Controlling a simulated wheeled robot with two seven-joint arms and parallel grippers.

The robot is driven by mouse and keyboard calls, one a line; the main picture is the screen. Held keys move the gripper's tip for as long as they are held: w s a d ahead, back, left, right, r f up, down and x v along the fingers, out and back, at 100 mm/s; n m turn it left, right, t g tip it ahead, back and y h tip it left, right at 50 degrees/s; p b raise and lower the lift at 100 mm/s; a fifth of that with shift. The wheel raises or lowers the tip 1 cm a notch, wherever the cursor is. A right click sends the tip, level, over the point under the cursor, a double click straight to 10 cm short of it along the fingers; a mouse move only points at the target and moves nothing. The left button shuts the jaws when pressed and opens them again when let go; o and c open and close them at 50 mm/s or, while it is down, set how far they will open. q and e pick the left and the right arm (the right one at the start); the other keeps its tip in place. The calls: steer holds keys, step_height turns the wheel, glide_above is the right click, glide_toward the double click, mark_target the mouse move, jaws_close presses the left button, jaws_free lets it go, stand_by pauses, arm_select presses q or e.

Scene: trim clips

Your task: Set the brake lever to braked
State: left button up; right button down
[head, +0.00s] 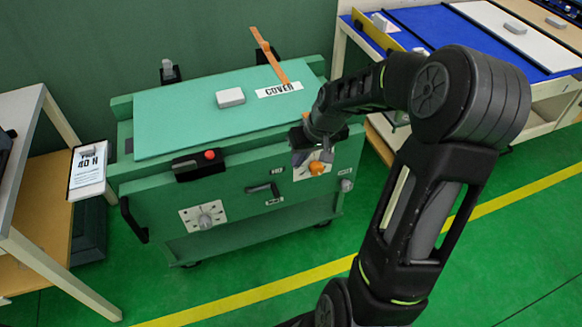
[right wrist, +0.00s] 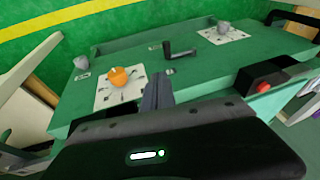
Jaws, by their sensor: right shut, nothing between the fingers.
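A green cart (head: 160,200) stands ahead, with several controls on its front face. A black lever handle (head: 262,188) sits mid-front between two small labels I cannot read clearly; it also shows in the right wrist view (right wrist: 180,52). I cannot tell from writing which control is the brake lever. An orange knob (head: 318,168) on a white dial plate is to its right, also in the right wrist view (right wrist: 119,77). My right gripper (head: 326,157) is shut and empty, close to the orange knob; its fingers (right wrist: 157,82) look apart from the knob and lever. My left gripper is out of view.
A grey knob (head: 206,220) on a white plate and a black box with a red button (head: 210,155) are left of the lever. An orange bar (head: 268,55) rises by the COVER label (head: 279,89). Tables stand at both sides; green floor in front is clear.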

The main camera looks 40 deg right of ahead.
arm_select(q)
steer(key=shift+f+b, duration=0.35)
arm_select(e)
steer(key=a+x, duration=0.2)
steer(key=x, duration=1)
steer(key=shift+f, duration=0.35)
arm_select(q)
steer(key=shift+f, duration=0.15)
arm_select(e)
steer(key=shift+s+f, duration=0.1)
